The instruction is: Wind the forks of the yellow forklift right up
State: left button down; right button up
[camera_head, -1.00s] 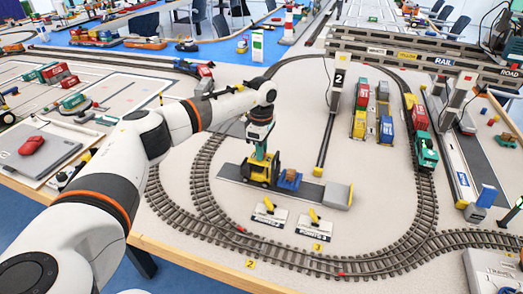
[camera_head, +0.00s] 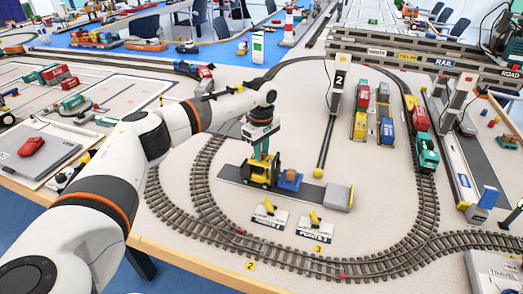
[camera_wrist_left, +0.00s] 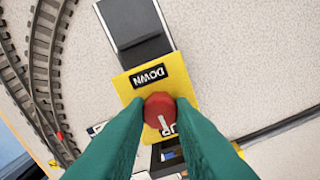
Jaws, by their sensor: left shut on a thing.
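The yellow forklift (camera_head: 260,174) stands on a dark grey strip inside the track loop. A blue pallet (camera_head: 290,182) with a small brown load (camera_head: 290,174) sits low in front of it, to its right. The forks themselves are too small to make out. My left gripper (camera_head: 261,156) is directly above the forklift, pointing down. In the left wrist view its green fingers are shut on a red knob (camera_wrist_left: 159,106) on a yellow top plate (camera_wrist_left: 122,86). The plate reads DOWN on the far side and UP on the near side. The knob's white mark points towards UP. My right gripper is not in view.
Railway track (camera_head: 205,190) curves around the forklift. Two small signs with yellow levers (camera_head: 270,214) stand in front. A post marked 2 (camera_head: 338,80) and stacked containers (camera_head: 360,112) stand behind. A grey block (camera_head: 339,197) ends the strip at right.

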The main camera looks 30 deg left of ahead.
pick_arm(q)
jog(key=c, duration=1.2)
grip_release()
jog(key=shift+c, duration=0.2)
notch_tip(320, 180, up, 12)
jog(key=b, duration=0.1)
